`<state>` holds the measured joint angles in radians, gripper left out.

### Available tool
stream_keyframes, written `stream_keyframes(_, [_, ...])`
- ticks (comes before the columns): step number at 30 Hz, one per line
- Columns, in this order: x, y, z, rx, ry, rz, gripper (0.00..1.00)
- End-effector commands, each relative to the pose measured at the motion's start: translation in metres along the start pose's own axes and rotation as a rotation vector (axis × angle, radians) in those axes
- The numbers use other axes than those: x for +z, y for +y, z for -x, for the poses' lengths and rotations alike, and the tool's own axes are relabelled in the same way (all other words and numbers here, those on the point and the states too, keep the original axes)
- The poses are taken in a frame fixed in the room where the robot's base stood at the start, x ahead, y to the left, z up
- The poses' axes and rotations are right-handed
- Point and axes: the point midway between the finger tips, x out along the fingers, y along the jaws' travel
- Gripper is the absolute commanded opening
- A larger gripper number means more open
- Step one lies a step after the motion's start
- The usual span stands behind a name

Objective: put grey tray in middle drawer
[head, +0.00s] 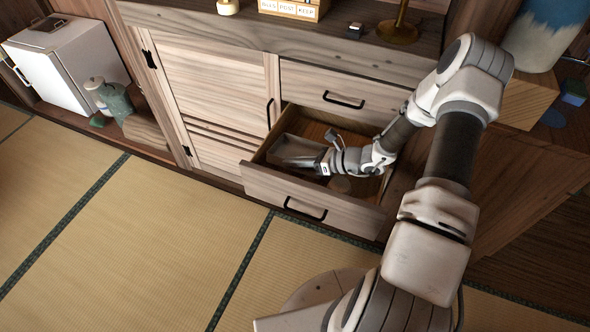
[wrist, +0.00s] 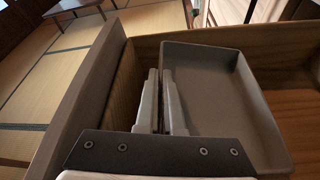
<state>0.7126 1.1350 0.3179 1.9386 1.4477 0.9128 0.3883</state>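The grey tray (head: 300,149) is inside an open wooden drawer (head: 262,180), toward its left end. This drawer lies below a shut drawer (head: 345,90). In the wrist view the tray (wrist: 225,85) is empty and lies right of the fingers. My gripper (head: 300,162) reaches down into the drawer. In the wrist view my gripper (wrist: 162,100) has its fingers close together, one on each side of the tray's left wall, so it looks shut on that wall. The tray's underside is hidden, so I cannot tell whether it rests on the drawer floor.
The open drawer's front has a black handle (head: 306,209) and juts over the tatami (head: 130,220). The cabinet top holds a wooden calendar box (head: 293,8) and a brass stand (head: 398,30). A teal pot (head: 112,100) sits left. The tatami floor in front is clear.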

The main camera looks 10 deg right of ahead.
Motion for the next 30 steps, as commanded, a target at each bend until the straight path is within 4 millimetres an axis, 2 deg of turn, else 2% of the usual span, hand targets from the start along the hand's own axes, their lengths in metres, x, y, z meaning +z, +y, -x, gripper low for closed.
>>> stream_keyframes(6, [-0.029,-0.007,-0.012,0.000,-0.001,0.000,0.00])
stream_keyframes(18, [-0.033,-0.009,-0.014,0.000,-0.001,0.001,0.00])
stream_keyframes(24, [-0.033,-0.009,-0.013,-0.001,0.000,0.000,0.34])
stream_keyframes(30, [-0.032,-0.009,-0.013,-0.001,0.000,0.000,0.34])
